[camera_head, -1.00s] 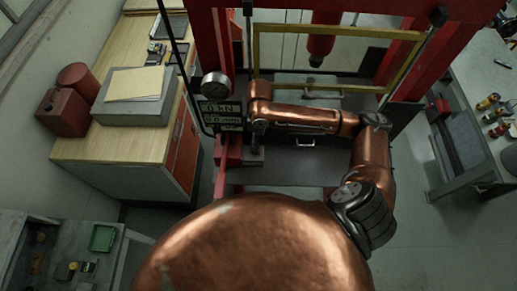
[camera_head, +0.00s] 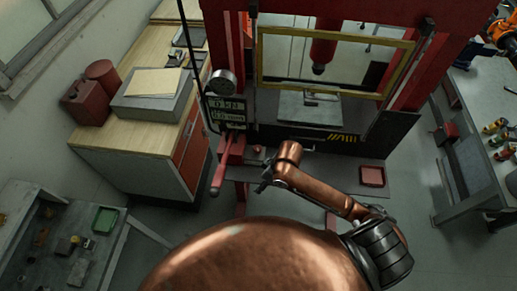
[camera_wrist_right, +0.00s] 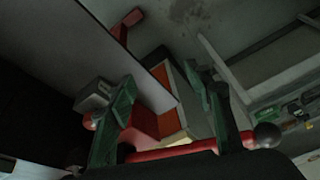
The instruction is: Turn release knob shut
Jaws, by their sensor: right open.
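A small red knob (camera_head: 257,149), which looks like the release knob, is beside the red pump block (camera_head: 232,150) at the lower left of the press. In the right wrist view, a rounded red part (camera_wrist_right: 89,121) shows just left of the left finger and may be this knob. My right gripper (camera_head: 263,174) is just below and right of the knob, apart from it. It is open and empty; its two dark green fingers are spread in the right wrist view (camera_wrist_right: 160,85). My left gripper is out of view.
A red pump lever (camera_head: 217,178) slopes down from the block; it crosses low in the right wrist view, with a dark ball end (camera_wrist_right: 267,135). A gauge (camera_head: 222,82) and display (camera_head: 228,113) are above. A wooden-topped cabinet (camera_head: 140,138) stands left.

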